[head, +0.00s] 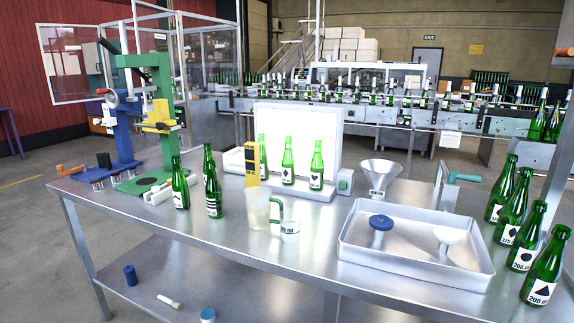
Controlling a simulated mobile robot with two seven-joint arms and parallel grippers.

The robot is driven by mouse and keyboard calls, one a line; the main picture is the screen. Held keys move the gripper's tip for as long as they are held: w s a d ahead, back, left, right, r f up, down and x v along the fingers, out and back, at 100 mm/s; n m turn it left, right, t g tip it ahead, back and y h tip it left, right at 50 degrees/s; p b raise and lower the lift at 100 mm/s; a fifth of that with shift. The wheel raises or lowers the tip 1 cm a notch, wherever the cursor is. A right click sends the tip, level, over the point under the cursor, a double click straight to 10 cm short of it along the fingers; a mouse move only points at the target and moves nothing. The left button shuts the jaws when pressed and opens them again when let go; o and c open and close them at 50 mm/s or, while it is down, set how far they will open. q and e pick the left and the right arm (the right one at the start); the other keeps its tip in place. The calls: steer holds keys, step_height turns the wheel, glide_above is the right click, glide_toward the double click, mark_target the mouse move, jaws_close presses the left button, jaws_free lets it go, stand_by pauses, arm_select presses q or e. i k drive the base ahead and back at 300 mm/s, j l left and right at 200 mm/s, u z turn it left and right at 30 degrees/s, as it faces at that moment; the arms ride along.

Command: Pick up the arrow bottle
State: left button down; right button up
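Several green bottles with white labels stand upright on the steel table, and I cannot tell for certain which one carries an arrow. At the right edge, the nearest bottle (544,270) has a dark pointed, triangle-like mark above "200". Behind it stand a bottle with a round dark mark (525,248) and two more bottles, (513,212) and (501,188). On the backlit stand are a bottle with a dark mark (317,165), another bottle (288,160) and a partly hidden bottle (262,150). Left of them are a striped-label bottle (212,180) and another (180,182). Neither gripper is in view.
A steel tray (352,247) holds a blue-topped piece (381,222) and a white one (446,236). Green (133,110) and blue presses (116,140) occupy the left. The front-left tabletop is clear.

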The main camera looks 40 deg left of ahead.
mark_target(264, 156)
steer(key=u, duration=1.3)
